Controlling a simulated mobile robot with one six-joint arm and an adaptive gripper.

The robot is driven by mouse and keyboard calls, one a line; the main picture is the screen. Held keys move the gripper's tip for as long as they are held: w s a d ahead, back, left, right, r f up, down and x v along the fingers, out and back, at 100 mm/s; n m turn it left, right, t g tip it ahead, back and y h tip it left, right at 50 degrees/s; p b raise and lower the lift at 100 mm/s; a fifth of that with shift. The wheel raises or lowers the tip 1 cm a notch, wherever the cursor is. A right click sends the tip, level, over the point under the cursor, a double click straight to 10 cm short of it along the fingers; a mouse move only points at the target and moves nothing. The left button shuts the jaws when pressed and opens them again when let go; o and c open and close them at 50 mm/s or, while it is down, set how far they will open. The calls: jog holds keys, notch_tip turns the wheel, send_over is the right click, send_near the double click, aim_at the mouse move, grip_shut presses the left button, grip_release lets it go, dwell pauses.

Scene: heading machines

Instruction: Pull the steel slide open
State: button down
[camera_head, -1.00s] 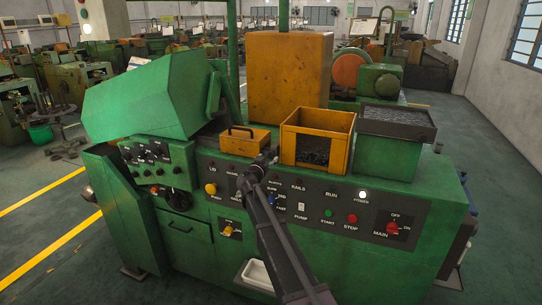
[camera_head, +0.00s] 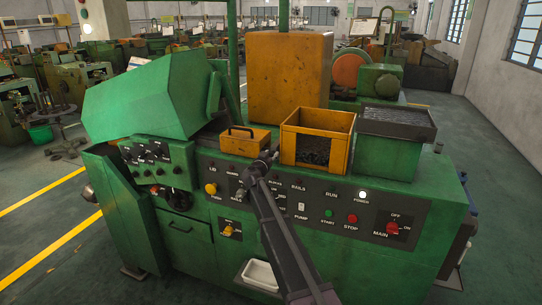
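I cannot pick out a steel slide with certainty. The green machine (camera_head: 330,262) fills the middle of the view. A yellow block with a dark handle (camera_head: 245,141) sits on its top, left of centre. My gripper (camera_head: 270,157) is small and dark, at the end of my arm above the front panel's upper edge. It appears just right of the yellow block and in front of the yellow bin (camera_head: 338,158). Its fingers are too small to tell open from shut, and I see nothing held. My arm hides part of the panel.
A green hood (camera_head: 145,95) rises at the left. A green stand with a dark tray (camera_head: 398,122) of small parts is at the right. The panel carries a yellow knob (camera_head: 211,189) and a red main switch (camera_head: 392,228). A white tray (camera_head: 262,274) sits low in front.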

jog(key=shift+v, duration=2.65)
jog(key=shift+c, duration=1.5)
grip_release()
jog(key=shift+s, duration=0.1)
jog(key=v, duration=1.1)
jog(key=shift+s+a, duration=0.15)
jog(key=shift+s, duration=0.25)
